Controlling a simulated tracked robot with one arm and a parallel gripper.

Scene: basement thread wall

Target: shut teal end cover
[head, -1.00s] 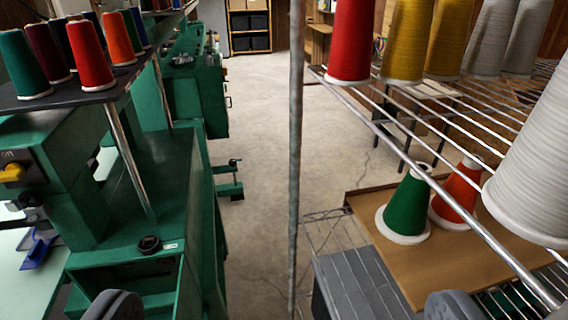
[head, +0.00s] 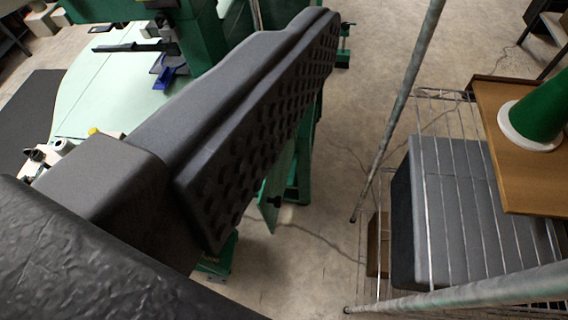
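A teal panel with a small dark knob (head: 278,185), which looks like the end cover, shows beyond my gripper. It stands upright, seen at a steep angle. My gripper's dark grey finger blocks its upper and left parts, so I cannot tell how far it stands open. My gripper (head: 262,125) fills the left and middle of the head view. One large finger shows, with its studded pad bare and facing right. Nothing is seen held, and the opposite finger is out of frame. I cannot tell whether the finger touches the panel.
The green machine and its pale green table (head: 95,90) lie behind my finger. A thin metal post (head: 400,105) and a wire rack stand on the right. The rack bears a grey box (head: 465,200), a brown board (head: 500,100) and a green cone (head: 540,105). Cracked floor lies between.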

